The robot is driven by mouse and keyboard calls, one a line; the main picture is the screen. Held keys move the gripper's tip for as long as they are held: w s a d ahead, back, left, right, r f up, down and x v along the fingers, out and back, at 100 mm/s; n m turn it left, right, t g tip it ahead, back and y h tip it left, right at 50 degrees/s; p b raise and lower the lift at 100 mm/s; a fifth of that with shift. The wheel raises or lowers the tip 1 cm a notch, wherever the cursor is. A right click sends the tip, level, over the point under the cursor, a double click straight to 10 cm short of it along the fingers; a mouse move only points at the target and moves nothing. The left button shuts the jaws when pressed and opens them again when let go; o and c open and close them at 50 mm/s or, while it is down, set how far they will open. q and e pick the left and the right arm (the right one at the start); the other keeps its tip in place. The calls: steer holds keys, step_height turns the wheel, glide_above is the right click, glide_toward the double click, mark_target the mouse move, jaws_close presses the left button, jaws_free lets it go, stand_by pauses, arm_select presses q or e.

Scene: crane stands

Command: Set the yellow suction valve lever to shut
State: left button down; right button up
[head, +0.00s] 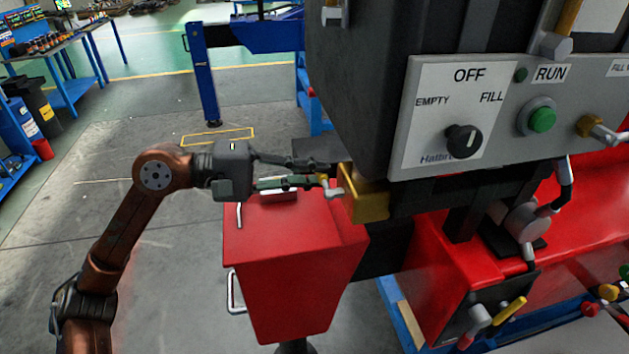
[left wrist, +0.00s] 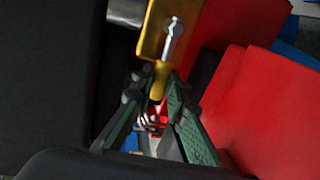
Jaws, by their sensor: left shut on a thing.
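The yellow valve lever (head: 323,178) is a small yellow handle on a silver stem (head: 335,192), at the front of a brass block (head: 367,202) under the dark tank. In the left wrist view the yellow lever (left wrist: 160,80) runs down from the silver stem (left wrist: 172,40) to between my fingertips. My left gripper (head: 322,174) comes in from the left and is shut on the lever; its fingers (left wrist: 158,92) lie on either side of it. The fingers hide part of the handle. My right gripper is not in view.
A red box (head: 300,260) stands just below my left gripper. The grey control panel (head: 510,110) with a black knob (head: 464,140) and green button (head: 541,119) is to the right. Another yellow lever (head: 510,311) sits low right. Open floor lies to the left.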

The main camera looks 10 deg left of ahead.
arm_select(q)
steer(key=shift+r+m, duration=0.2)
steer(key=shift+m, duration=0.1)
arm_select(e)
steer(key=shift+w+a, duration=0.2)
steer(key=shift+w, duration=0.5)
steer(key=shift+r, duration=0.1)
arm_select(q)
steer(key=c, duration=1.9)
jaws_free()
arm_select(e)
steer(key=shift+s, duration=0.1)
arm_select(q)
steer(key=v, duration=1.2)
